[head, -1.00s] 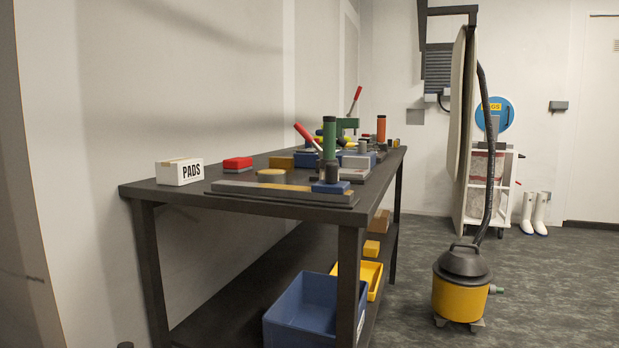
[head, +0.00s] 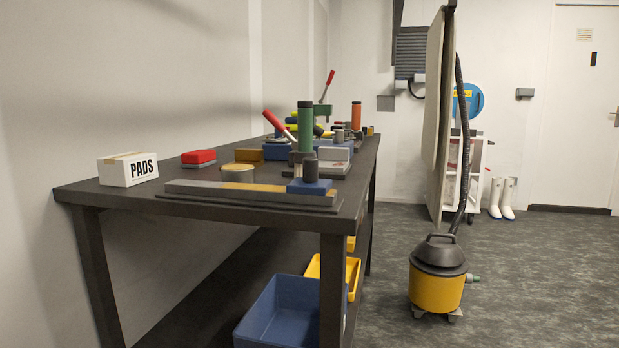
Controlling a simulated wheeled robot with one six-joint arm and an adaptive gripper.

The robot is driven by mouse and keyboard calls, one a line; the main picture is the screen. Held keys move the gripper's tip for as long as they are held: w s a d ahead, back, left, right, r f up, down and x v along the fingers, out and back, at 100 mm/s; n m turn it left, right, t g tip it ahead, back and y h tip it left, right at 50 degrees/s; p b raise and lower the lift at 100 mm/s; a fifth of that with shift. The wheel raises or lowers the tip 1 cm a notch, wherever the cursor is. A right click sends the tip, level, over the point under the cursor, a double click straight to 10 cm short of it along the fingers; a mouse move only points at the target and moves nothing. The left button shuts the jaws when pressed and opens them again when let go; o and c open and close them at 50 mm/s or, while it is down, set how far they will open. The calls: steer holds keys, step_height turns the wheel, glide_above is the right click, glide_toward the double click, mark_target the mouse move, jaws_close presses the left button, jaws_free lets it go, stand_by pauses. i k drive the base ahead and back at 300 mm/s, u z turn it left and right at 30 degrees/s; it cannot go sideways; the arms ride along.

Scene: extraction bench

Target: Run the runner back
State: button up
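A long flat rail (head: 232,190) lies along the near end of the dark bench (head: 130,201), with a grey left part and a brownish right part. A blue block with a dark upright knob (head: 310,172), which looks like the runner, sits at the rail's right end. My gripper is not in view, so nothing shows whether it is open or shut.
A white PADS box (head: 128,169) stands left on the bench. A green cylinder (head: 305,126) and red-handled tools stand behind the rail. Blue (head: 279,314) and yellow (head: 352,278) bins sit below.

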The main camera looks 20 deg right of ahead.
mark_target(310, 184)
steer(key=k, duration=0.5)
steer(key=u, duration=0.8)
steer(key=k, duration=0.65)
steer(key=z, duration=0.7)
steer(key=i, duration=0.45)
steer(key=u, duration=0.1)
